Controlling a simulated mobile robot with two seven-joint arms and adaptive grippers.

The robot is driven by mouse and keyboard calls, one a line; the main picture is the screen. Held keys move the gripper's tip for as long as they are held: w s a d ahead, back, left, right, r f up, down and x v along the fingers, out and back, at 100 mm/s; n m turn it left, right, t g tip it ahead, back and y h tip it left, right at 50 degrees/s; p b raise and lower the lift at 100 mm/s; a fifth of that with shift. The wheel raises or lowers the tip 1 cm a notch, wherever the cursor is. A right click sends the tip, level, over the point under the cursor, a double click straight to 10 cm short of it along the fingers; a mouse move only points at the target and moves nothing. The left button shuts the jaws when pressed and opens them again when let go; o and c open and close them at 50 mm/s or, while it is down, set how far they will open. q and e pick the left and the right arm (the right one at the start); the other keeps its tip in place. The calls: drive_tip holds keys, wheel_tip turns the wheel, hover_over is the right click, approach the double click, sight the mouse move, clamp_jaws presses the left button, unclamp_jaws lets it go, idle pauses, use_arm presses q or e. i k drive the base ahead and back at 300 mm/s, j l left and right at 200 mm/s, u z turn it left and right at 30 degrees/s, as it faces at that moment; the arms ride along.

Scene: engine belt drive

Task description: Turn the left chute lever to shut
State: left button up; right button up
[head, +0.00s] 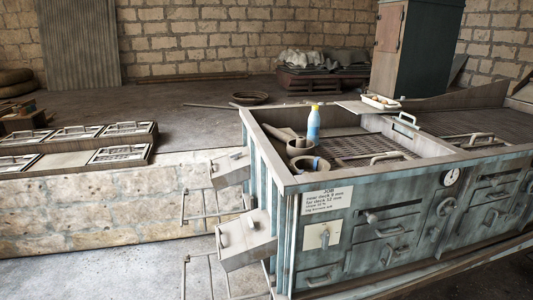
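Two grey box-shaped fittings stick out from the left end of a teal machine (330,275), an upper one (229,168) and a lower one (246,240), which look like chutes. Small handles show on the lower one. On the machine's front, a small lever (324,238) sits on a pale plate, its handle roughly upright. Another handle (371,217) shows to its right. I cannot tell which of these is the left chute lever, or whether it stands open or shut. Neither of my grippers is in view.
A blue bottle (313,124) and round parts (310,164) stand in the machine's open top. A dial (451,177) and several handles are on its front. Thin metal frames (203,207) stand by the left end. A low stone wall (90,205) with lidded hatches lies left.

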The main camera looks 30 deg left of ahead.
sight(235, 155)
drive_tip(key=i+j+z, duration=0.1)
drive_tip(key=j+z, duration=0.75)
drive_tip(key=i+j, duration=0.05)
drive_tip(key=j, duration=0.05)
